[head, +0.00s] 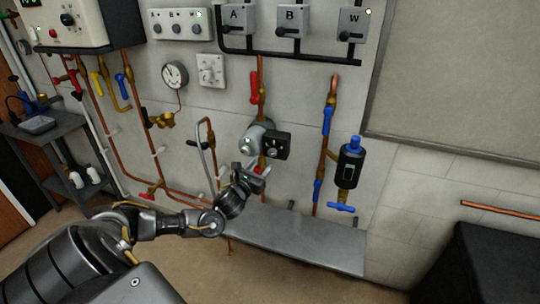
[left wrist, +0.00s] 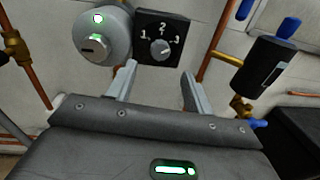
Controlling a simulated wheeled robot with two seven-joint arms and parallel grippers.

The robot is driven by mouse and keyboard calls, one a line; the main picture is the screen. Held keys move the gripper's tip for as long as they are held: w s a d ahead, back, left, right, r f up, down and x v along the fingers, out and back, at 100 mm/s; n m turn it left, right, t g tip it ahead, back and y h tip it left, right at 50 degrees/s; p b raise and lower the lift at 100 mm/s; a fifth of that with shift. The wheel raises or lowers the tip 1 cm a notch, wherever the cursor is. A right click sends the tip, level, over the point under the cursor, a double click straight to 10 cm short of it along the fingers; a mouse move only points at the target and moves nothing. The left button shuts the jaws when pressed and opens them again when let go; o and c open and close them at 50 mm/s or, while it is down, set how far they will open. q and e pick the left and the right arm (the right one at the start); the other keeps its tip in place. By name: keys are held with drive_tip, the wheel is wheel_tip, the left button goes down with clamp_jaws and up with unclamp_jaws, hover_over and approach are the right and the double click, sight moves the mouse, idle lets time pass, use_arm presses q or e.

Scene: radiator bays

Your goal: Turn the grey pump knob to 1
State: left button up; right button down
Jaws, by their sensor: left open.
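The grey pump knob (left wrist: 161,49) sits on a black square plate (left wrist: 176,22) marked 1, 2 and 3, fixed beside the round grey pump (left wrist: 103,32). Which number its pointer faces is too small to tell surely. In the head view the knob (head: 271,150) and the pump (head: 256,138) are on the pipework at the wall. My left gripper (left wrist: 157,72) is open and empty, its two fingers pointing at the plate just below the knob, apart from it. In the head view the left gripper (head: 262,171) is just below the black plate. My right gripper is not in view.
A copper pipe with a red lever valve (head: 254,88) rises above the pump. A black cylinder with a blue cap (head: 350,162) and blue valves stands to the right. A grey shelf (head: 295,240) lies below. A curved grey hose (head: 208,152) hangs to the left.

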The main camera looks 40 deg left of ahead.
sight(271, 154)
use_arm(q)
drive_tip(key=p+x, duration=0.1)
drive_tip(key=x, duration=0.7)
drive_tip(key=shift+w, duration=0.3)
drive_tip(key=shift+c, duration=0.4)
drive_tip(key=c, duration=0.9)
